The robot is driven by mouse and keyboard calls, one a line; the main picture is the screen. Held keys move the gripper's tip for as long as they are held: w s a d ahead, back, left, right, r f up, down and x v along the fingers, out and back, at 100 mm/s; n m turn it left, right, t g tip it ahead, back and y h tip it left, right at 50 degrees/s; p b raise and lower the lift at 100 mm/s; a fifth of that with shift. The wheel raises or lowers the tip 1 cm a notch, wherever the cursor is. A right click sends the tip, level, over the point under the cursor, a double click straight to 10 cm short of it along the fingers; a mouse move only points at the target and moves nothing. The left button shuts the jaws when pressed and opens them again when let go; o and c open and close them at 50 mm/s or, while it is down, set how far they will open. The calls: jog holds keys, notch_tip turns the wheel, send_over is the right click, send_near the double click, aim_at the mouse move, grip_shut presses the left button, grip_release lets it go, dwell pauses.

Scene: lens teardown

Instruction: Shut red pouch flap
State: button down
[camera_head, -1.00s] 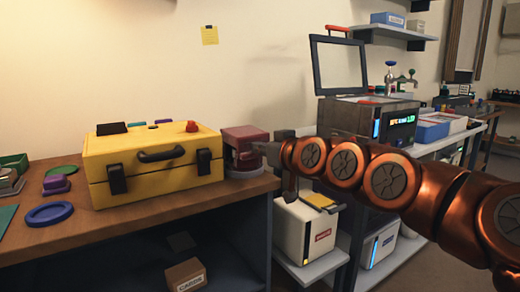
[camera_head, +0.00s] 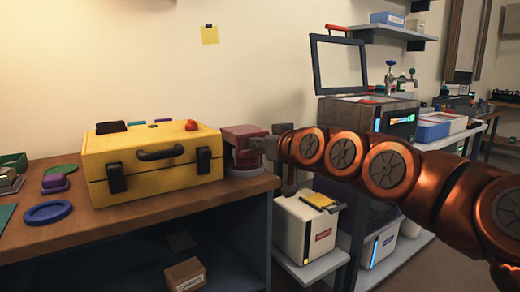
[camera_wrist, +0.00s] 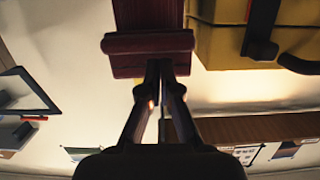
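The red pouch (camera_head: 238,150) stands at the right end of the wooden bench, just right of the yellow case. Its dark red flap (camera_wrist: 148,62) fills the upper middle of the wrist view, with a thick bar across its edge (camera_wrist: 125,43). My gripper (camera_wrist: 161,68) points at that bar; its fingers come together with their tips at or just under it. I cannot tell whether they touch it. In the head view my gripper (camera_head: 272,148) is at the pouch's right side and partly hides it. The flap's exact angle is unclear.
The yellow case (camera_head: 150,165) with a black handle sits close left of the pouch. A blue ring (camera_head: 48,213) lies farther left. A white box (camera_head: 306,230) stands on a low shelf below my arm. A grey machine with its lid raised (camera_head: 340,62) stands at right.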

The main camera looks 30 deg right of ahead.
notch_tip(320, 180, up, 8)
jog(key=s+a+f+n+g+y+p, duration=0.15)
jog(key=s+a+g+p, duration=0.3)
jog(key=a+p, duration=0.45)
jog(key=s+a+f+g+p, duration=0.2)
jog(key=s+a+g+p, duration=0.3)
jog(key=p, duration=0.6)
jog(key=s+a+m+g+h+p, duration=0.1)
jog(key=s+g+p, duration=0.7)
jog(key=s+p, duration=1)
jog(key=s+m+h, duration=0.1)
jog(key=s, duration=0.6)
jog(key=shift+a+r, duration=0.4)
